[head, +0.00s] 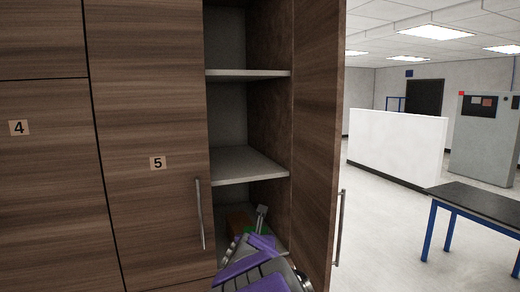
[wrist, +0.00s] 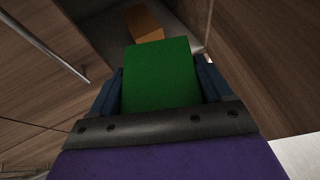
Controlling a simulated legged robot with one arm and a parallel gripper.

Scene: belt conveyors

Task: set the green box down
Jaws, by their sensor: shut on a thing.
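The green box (wrist: 160,75) fills the middle of the wrist view, between the two blue fingers of my gripper (wrist: 160,90). My gripper is shut on it. In the head view only a sliver of the green box (head: 261,231) shows past my purple and grey arm, inside the open cabinet at its lowest visible shelf. My gripper (head: 258,222) is mostly hidden there. Whether the box touches the shelf cannot be told.
A brown box (wrist: 143,23) lies beyond the green box on the shelf; it also shows in the head view (head: 237,219). Shelves (head: 246,165) are above. The open door (head: 318,130) stands close on the right, and closed door 5 (head: 150,120) on the left.

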